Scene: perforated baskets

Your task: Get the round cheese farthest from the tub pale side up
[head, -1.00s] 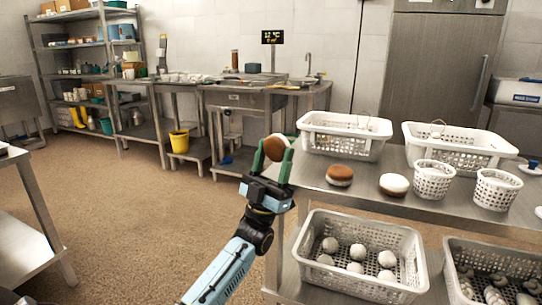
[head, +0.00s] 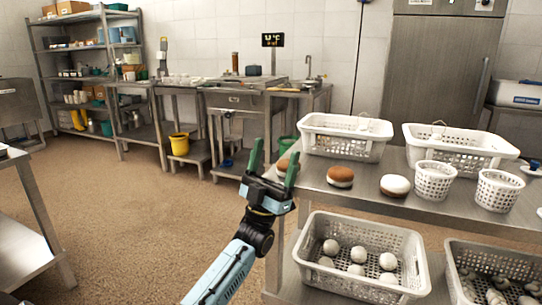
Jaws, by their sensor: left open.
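Three round cheeses sit along the front of the steel table (head: 318,184). The leftmost cheese (head: 283,164) shows a brown face at the table's left end, partly hidden behind a finger of my left gripper. The middle cheese (head: 340,174) lies brown side up, pale band below. The right cheese (head: 395,184) lies pale side up, brown beneath. My left gripper (head: 272,165) is open, its green fingers pointing up in front of the leftmost cheese. Two white perforated round tubs (head: 434,180) (head: 497,190) stand right of the cheeses. My right gripper is not in view.
Two white perforated baskets (head: 345,148) (head: 460,158) stand at the table's back. On the lower shelf, a basket (head: 372,291) holds several pale balls, with another basket (head: 450,281) beside it. The floor at left is clear.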

